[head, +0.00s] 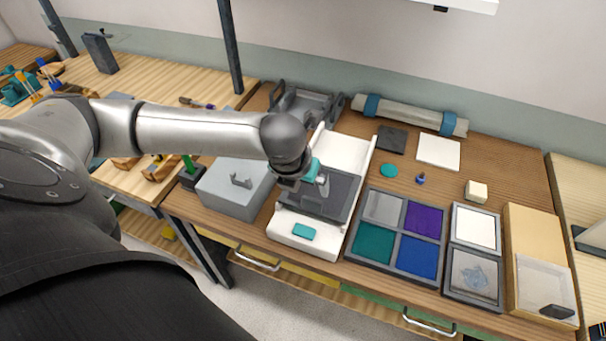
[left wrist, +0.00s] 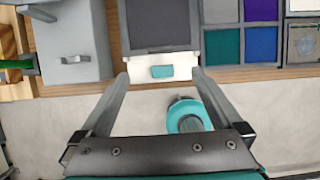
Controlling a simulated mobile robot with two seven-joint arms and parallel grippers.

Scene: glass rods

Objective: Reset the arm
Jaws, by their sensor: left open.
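My left arm reaches in from the left in the head view. My left gripper (head: 318,186) is above the white device with a dark plate, partly hidden by the wrist. In the left wrist view its two fingers (left wrist: 160,75) are wide apart, with nothing held between them. The white device (head: 290,240) has a teal pad (head: 303,231) on its front; the pad also shows in the left wrist view (left wrist: 162,71), beyond the fingertips. My right gripper is in neither view.
A grey box (head: 228,190) stands left of the device. Right of it are a tray of coloured squares (head: 352,247), two framed panels (head: 474,253) and a wooden box (head: 530,222). A wrapped roll (head: 400,113) lies at the back. Floor shows in front of the bench.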

